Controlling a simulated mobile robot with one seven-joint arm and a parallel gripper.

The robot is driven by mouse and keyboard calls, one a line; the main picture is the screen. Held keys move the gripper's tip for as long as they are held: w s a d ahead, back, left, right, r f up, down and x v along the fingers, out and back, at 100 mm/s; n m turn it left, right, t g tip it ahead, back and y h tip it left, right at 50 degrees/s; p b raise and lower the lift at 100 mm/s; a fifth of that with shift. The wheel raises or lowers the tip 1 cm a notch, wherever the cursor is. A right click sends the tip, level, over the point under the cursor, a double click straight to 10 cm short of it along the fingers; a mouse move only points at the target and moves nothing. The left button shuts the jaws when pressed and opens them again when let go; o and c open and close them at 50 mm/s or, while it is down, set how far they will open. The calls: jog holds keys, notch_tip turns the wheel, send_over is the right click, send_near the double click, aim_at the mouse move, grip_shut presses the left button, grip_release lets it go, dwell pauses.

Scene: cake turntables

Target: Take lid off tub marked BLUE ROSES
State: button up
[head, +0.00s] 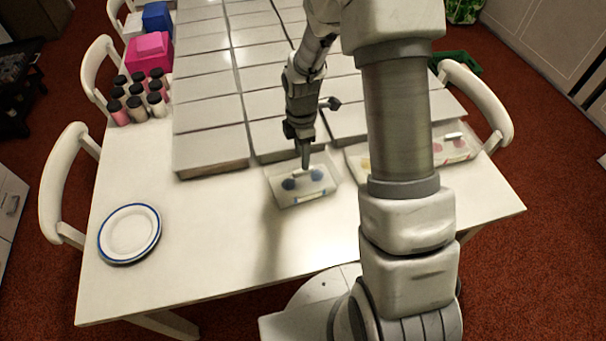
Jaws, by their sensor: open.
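A clear tub (296,198) with a see-through lid stands on the white table, in front of the rows of boxes. Dark blue shapes show through its lid, and a pale label is on its front; the label's words are too small to read. My gripper (306,166) points down at the top of this tub, by a small light handle on the lid. The gripper is open; I cannot tell whether its fingers touch or straddle the handle. A second clear tub (458,151) with pink shapes and a light handle shows to the right, partly behind my arm.
Flat grey-white boxes (209,146) in rows cover the back of the table. A blue-rimmed plate (130,232) lies at the front left. Several dark-capped jars (137,103) stand at the left edge. The table's front middle is clear. White chairs (62,186) stand around it.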

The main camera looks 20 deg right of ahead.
aim_at(303, 173)
notch_tip(303, 173, down, 5)
jog(key=shift+s+d+r, duration=0.1)
jog(key=shift+s, duration=0.05)
grip_shut()
dwell(0.4)
